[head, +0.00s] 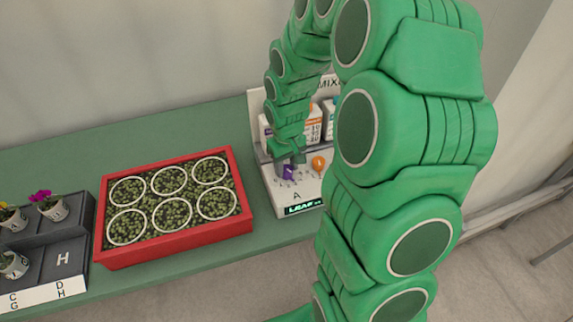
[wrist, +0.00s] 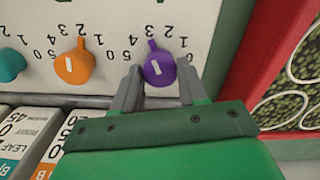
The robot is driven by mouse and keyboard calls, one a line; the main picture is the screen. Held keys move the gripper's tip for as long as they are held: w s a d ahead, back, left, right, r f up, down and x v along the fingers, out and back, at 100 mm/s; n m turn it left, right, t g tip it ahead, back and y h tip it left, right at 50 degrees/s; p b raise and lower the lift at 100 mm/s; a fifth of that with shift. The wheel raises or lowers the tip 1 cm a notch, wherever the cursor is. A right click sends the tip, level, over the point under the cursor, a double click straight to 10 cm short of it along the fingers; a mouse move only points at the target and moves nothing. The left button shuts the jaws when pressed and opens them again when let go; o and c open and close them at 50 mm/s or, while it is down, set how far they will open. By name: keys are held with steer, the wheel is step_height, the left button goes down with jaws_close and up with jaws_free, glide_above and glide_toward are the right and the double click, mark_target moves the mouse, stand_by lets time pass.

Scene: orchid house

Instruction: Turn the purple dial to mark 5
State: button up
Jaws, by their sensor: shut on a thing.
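The purple dial (wrist: 159,69) is on a white panel (wrist: 215,25) with printed numbers around it.
An orange dial (wrist: 73,67) and a teal dial (wrist: 10,64) sit beside the purple one. White boxes (wrist: 35,135) stand close behind.

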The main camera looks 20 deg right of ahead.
mark_target(286, 169)
steer(key=n, duration=0.5)
steer(key=shift+n, duration=2.5)
steer(key=o, duration=1.1)
steer(key=shift+c, duration=0.2)
steer(key=shift+r, duration=3.9)
